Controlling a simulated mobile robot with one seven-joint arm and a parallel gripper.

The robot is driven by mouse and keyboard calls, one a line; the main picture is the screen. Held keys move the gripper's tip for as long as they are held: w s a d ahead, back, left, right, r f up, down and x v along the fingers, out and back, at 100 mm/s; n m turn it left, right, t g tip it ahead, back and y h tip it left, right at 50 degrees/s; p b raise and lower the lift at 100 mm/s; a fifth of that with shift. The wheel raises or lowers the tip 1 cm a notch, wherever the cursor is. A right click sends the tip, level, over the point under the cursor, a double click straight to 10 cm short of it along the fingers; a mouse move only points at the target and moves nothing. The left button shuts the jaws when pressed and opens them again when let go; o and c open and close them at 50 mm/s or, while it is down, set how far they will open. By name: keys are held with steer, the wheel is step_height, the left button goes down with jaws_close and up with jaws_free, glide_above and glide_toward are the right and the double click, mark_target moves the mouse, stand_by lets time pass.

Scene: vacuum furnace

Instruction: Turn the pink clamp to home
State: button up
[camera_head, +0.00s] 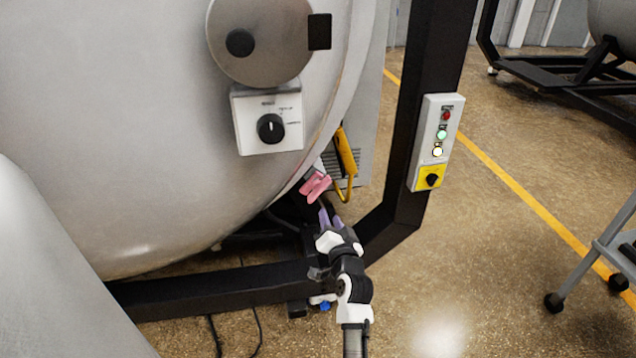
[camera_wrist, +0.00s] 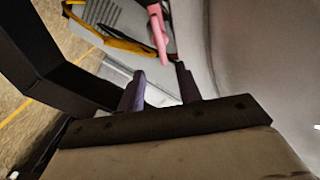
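The pink clamp (camera_head: 316,186) sits at the lower right edge of the large grey furnace vessel. In the head view my gripper (camera_head: 329,215) is just below and slightly right of it, pointing up toward it. In the wrist view the clamp's pink arm (camera_wrist: 158,32) shows ahead of my gripper (camera_wrist: 160,70), in line with the space between the fingers. The two purple-grey fingers stand apart with nothing between them, so the gripper is open. The clamp appears beyond the fingertips; I cannot tell how large the gap is. The clamp's mount is partly hidden.
A yellow handle (camera_head: 346,152) hangs close above and right of the clamp. A black frame post (camera_head: 425,80) carries a control panel (camera_head: 436,142) on the right. A white box with a black knob (camera_head: 268,120) is on the vessel above. The floor right of the post is mostly clear.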

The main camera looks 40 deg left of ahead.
mark_target(321, 191)
steer(key=p+x, duration=0.2)
steer(key=x, duration=1.1)
steer(key=shift+w+a, duration=0.2)
steer(key=shift+w, duration=0.05)
steer(key=shift+c, duration=0.2)
jaws_close()
